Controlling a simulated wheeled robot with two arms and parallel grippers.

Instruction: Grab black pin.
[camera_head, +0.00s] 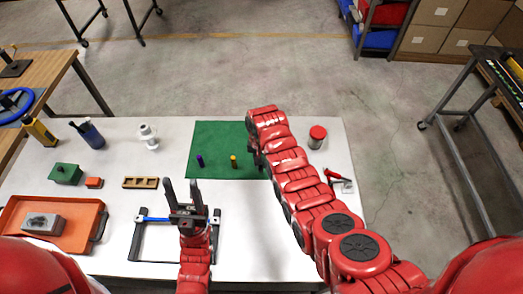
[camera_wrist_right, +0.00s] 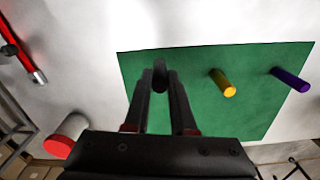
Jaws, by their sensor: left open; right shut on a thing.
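The black pin (camera_wrist_right: 160,72) shows in the right wrist view, upright between the two fingers of my right gripper (camera_wrist_right: 158,95), which is shut on it over the green mat (camera_wrist_right: 195,120). In the head view my right arm hides the black pin, and my right gripper (camera_head: 257,158) is at the right part of the green mat (camera_head: 222,135). I cannot tell whether the pin touches the mat. My left gripper (camera_head: 183,193) is open and empty, fingers pointing away from me, above a black frame with a blue bar (camera_head: 155,219).
A yellow pin (camera_head: 234,161) and a purple pin (camera_head: 200,160) stand on the mat. A red-capped jar (camera_head: 317,137) and a red tool (camera_head: 335,177) are at the right. A white fitting (camera_head: 148,137), wooden block (camera_head: 140,182) and orange tray (camera_head: 85,213) are at the left.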

